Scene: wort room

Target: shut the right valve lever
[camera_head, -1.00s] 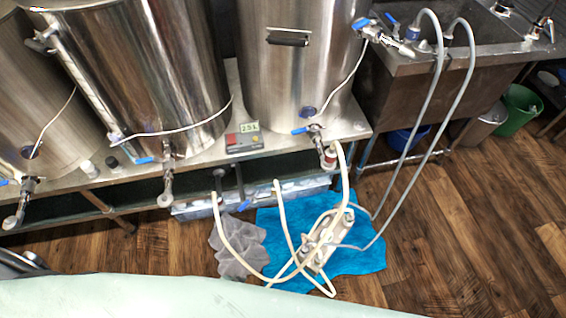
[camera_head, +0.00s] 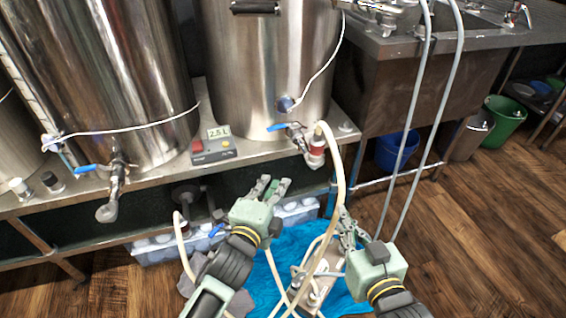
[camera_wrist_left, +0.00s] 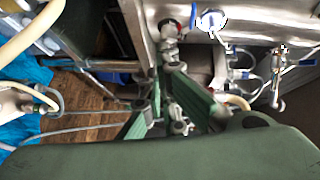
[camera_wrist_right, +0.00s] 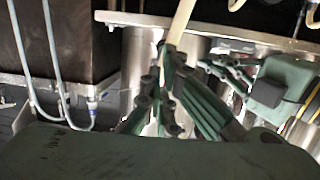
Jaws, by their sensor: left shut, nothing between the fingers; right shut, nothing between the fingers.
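The right valve has a blue lever (camera_head: 277,127) on the front of the right steel kettle, pointing left and roughly level. The valve body (camera_head: 297,134) leads to a fitting with a red collar (camera_head: 317,147) and a cream hose. My left gripper (camera_head: 268,188) is shut and empty, below and a little left of the lever, apart from it. My right gripper (camera_head: 348,222) is shut and empty, lower right of the valve, beside the cream hose (camera_head: 336,190). In the right wrist view, the hose passes close by my right gripper (camera_wrist_right: 163,75); whether they touch is unclear.
Another blue lever (camera_head: 86,168) is on the middle kettle's valve. A red-and-grey controller (camera_head: 212,151) sits on the steel shelf between the kettles. A pump and hoses lie on a blue cloth (camera_head: 346,298) below. Grey hoses (camera_head: 408,160) hang from the sink at right.

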